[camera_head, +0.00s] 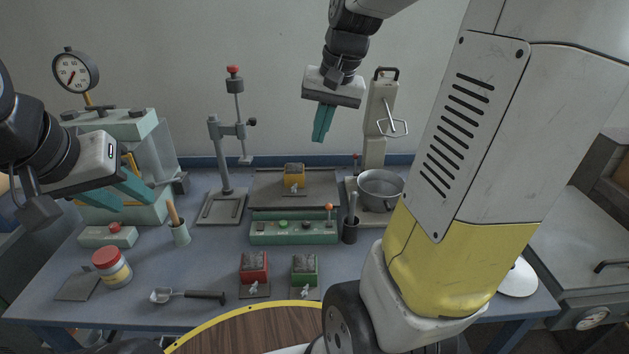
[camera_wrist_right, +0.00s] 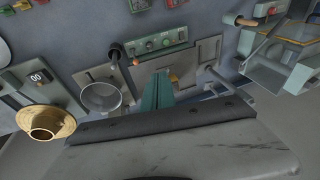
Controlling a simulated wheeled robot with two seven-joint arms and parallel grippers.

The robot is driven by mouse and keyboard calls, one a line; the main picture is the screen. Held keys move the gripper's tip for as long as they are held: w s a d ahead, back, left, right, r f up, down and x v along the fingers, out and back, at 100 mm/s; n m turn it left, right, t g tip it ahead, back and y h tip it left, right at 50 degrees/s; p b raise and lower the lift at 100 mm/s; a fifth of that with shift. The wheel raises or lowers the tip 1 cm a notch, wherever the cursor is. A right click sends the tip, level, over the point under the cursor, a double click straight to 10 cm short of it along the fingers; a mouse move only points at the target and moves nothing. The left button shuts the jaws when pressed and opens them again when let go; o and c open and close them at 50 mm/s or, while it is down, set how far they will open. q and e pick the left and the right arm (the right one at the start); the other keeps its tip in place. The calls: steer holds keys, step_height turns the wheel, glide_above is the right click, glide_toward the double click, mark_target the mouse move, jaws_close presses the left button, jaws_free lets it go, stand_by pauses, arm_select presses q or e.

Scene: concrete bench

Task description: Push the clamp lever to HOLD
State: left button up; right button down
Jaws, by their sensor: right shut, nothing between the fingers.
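A pale green control box (camera_head: 293,230) stands mid-bench with green buttons and a small lever (camera_head: 329,208) with an orange-red knob at its right end. I take this as the clamp lever; its HOLD marking is too small to read. The box also shows in the right wrist view (camera_wrist_right: 162,46). My right gripper (camera_head: 321,137) is shut and empty, high above the back of the bench, behind and above the box. Its teal fingers (camera_wrist_right: 157,92) show in the wrist view, apart from the lever. My left gripper (camera_head: 127,197) is open and empty over the left side, far from the box.
A metal plate with a yellow block (camera_head: 294,177) lies behind the box. A dark cup (camera_head: 350,231) and pot (camera_head: 380,188) stand right of it, a post stand (camera_head: 225,160) left. Red (camera_head: 254,268) and green (camera_head: 305,269) blocks sit in front. My right arm hides the bench's right part.

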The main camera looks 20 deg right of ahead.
steer(key=m+g, duration=0.2)
glide_above(331, 203)
steer(key=s+a, duration=0.1)
steer(key=a, duration=0.1)
step_height(331, 203, down, 5)
steer(key=w+d+f+m+g, duration=0.2)
steer(key=w+d+f, duration=0.3)
steer(key=f, duration=0.4)
steer(key=shift+d+h, duration=0.3)
steer(key=f, duration=0.6)
steer(key=a+f, duration=0.1)
steer(key=f, duration=0.2)
steer(key=shift+s, duration=0.35)
steer(key=shift+s+a+f, duration=0.25)
steer(key=shift+s+a, duration=0.25)
steer(key=shift+s, duration=0.1)
steer(key=shift+s+a+f, duration=0.25)
steer(key=shift+s+a, duration=0.2)
steer(key=shift+s, duration=0.15)
steer(key=shift+s+a+f, duration=0.15)
steer(key=shift+s+a, duration=0.1)
steer(key=shift+s, duration=0.2)
